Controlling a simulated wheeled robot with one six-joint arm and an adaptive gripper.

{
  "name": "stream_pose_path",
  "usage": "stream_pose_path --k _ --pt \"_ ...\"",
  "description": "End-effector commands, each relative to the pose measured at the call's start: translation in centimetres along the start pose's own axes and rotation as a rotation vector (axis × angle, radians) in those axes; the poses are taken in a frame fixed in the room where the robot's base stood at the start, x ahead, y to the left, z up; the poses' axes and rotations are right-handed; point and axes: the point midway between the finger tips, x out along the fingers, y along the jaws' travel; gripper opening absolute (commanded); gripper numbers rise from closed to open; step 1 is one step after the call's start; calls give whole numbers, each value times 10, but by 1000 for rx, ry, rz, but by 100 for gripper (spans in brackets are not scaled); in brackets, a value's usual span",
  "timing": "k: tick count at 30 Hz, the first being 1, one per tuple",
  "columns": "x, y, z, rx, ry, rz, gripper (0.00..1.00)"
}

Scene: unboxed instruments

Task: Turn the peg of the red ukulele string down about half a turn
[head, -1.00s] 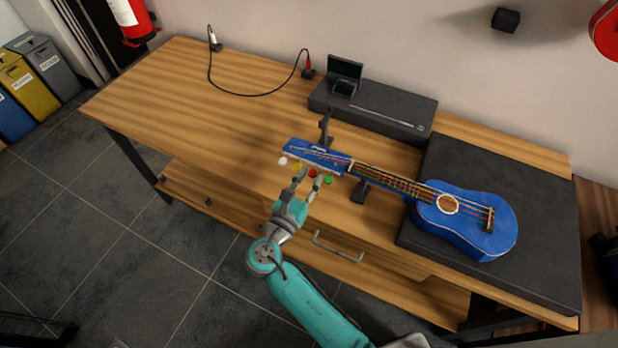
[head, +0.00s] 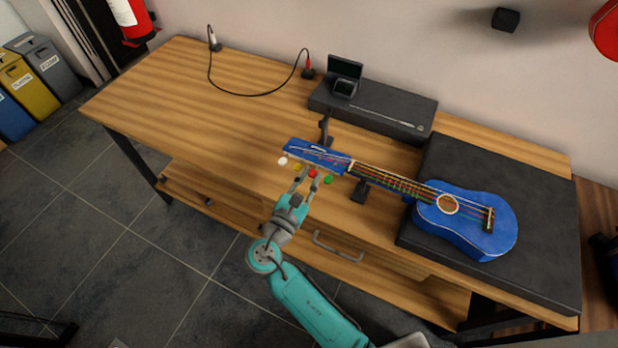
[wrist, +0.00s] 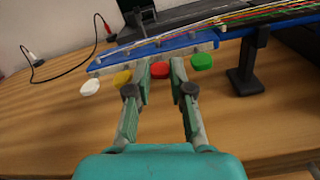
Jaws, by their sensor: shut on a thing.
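The blue ukulele (head: 497,232) lies with its body at the right and its headstock (head: 310,152) to the left. Along the near edge of the headstock are a white peg (head: 283,161), a yellow peg (head: 297,167), a red peg (head: 312,173) and a green peg (head: 328,180). My gripper (head: 306,181) reaches up from the front of the table. In the wrist view its fingers (wrist: 160,78) stand on either side of the red peg (wrist: 160,70) and are shut on it. The green peg (wrist: 202,62) is just right of the right finger; the yellow peg (wrist: 122,78) is close left.
A dark stand (head: 362,191) props the neck, and a black pad (head: 545,215) lies under the body. A long dark case (head: 395,115) with a small screened device (head: 345,88) sits behind. A black cable (head: 240,93) lies at the back. The table's left is clear.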

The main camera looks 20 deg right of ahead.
Motion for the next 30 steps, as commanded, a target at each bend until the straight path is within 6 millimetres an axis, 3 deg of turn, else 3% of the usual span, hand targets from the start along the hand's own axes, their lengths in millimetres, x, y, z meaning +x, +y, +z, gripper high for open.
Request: stream_pose_path --k 30 --pt "0 -1 0 962 0 0 0"
